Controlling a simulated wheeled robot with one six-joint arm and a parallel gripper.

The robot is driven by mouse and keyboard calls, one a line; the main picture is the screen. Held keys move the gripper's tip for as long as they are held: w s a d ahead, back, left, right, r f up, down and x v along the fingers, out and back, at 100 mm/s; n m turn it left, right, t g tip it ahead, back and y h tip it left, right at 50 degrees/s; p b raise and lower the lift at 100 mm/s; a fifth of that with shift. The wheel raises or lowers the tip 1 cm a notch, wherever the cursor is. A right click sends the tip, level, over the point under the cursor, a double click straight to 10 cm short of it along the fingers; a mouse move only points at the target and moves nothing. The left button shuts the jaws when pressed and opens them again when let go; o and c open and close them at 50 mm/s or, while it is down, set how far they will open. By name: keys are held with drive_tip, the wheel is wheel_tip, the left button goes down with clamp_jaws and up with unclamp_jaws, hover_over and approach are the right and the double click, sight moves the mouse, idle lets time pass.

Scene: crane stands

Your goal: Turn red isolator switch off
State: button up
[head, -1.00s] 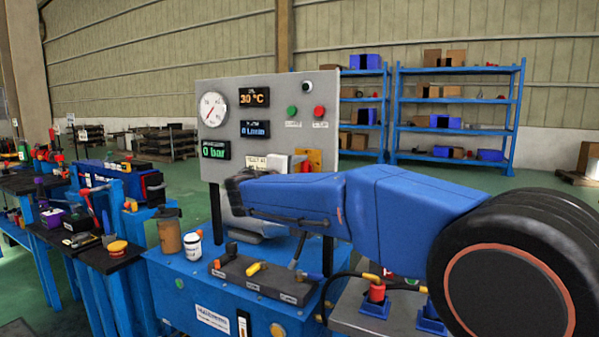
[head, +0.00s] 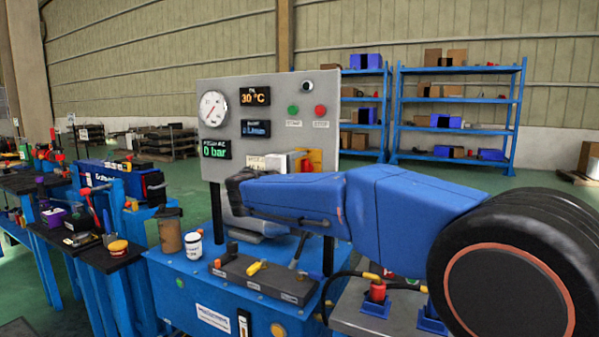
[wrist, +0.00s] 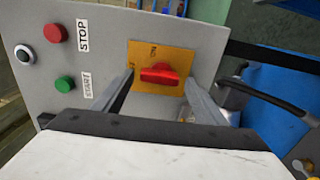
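The red isolator switch (wrist: 160,75) sits on a yellow plate (wrist: 150,55) on the grey panel. In the wrist view its handle lies left to right, and small dark markings on the plate are hard to read. My gripper (wrist: 160,80) is open, with one finger to the left of the red handle and one to the right. Gaps show between the handle and both fingers. In the head view the yellow plate (head: 316,156) and red switch (head: 307,166) are partly hidden behind my gripper and arm.
The panel (head: 240,92) also carries a gauge (head: 213,108), displays, a green button (head: 293,110) and a red stop button (head: 320,111). A black cable (wrist: 275,88) runs beside the panel.

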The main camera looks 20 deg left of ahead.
drive_tip(key=shift+s, duration=0.1)
drive_tip(key=s+a, duration=0.1)
drive_tip(key=s, duration=1.6)
drive_tip(key=shift+a, duration=0.15)
drive_tip(key=shift+s, duration=0.1)
